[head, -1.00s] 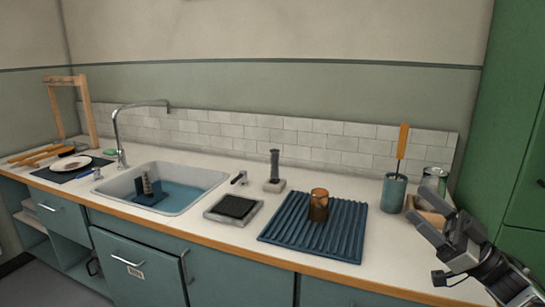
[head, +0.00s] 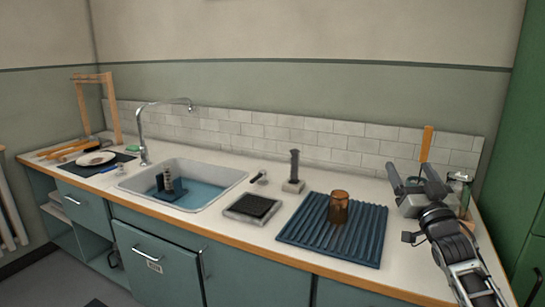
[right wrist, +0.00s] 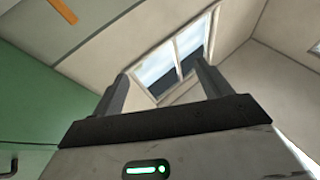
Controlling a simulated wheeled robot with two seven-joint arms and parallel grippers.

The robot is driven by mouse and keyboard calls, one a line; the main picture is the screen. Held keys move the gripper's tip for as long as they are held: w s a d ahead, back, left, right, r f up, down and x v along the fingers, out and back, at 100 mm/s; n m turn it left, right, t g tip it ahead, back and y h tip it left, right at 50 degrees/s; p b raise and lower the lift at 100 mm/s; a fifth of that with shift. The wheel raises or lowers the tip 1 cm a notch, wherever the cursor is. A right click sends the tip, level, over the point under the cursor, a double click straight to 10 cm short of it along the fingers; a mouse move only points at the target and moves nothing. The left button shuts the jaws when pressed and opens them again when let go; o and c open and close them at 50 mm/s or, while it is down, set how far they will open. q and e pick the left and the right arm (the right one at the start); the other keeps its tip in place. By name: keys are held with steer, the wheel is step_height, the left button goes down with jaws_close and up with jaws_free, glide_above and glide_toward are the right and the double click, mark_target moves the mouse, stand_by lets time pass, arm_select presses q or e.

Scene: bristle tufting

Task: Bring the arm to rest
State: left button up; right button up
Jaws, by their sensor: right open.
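My right gripper (head: 407,176) is at the right end of the counter in the head view, raised in front of the canister area, with its fingers apart and nothing between them. In the right wrist view its two fingers (right wrist: 160,88) are spread and empty, pointing toward a window (right wrist: 175,58) and the upper walls. My left gripper is not in either view.
An amber cup (head: 338,207) stands on a blue ribbed mat (head: 310,228). The sink (head: 218,172) holds bluish water and a dark brush block. A black pad in a tray (head: 252,207) and a grey upright tool (head: 294,170) stand between. A green cabinet (head: 510,170) bounds the right.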

steer(key=w+d+f+n+g+h, duration=0.1)
steer(key=d+f+g+h, duration=0.15)
steer(key=f, duration=0.25)
steer(key=w+d+f+n+g+h, duration=0.1)
steer(key=f+g+h, duration=0.1)
steer(key=f+g, duration=0.25)
steer(key=s+a+f+n+g+y, duration=0.1)
steer(key=s+a+f, duration=0.25)
steer(key=f, duration=0.25)
steer(key=s+a+f+y, duration=0.2)
steer(key=s+a+f, duration=0.1)
steer(key=s+f, duration=0.25)
steer(key=s+a+f+g+y, duration=0.1)
steer(key=s+a+f, duration=0.3)
steer(key=s, duration=0.6)
steer(key=s+a+f+g+y, duration=0.1)
steer(key=s+a+f+g, duration=0.1)
steer(key=s+a+f, duration=0.3)
steer(key=s+a+f+g+y, duration=0.1)
steer(key=s+a+f, duration=0.3)
steer(key=s, duration=1)
steer(key=shift+s+a+f+m, duration=0.2)
steer(key=shift+s+a+m, duration=0.1)
steer(key=shift+a, duration=0.2)
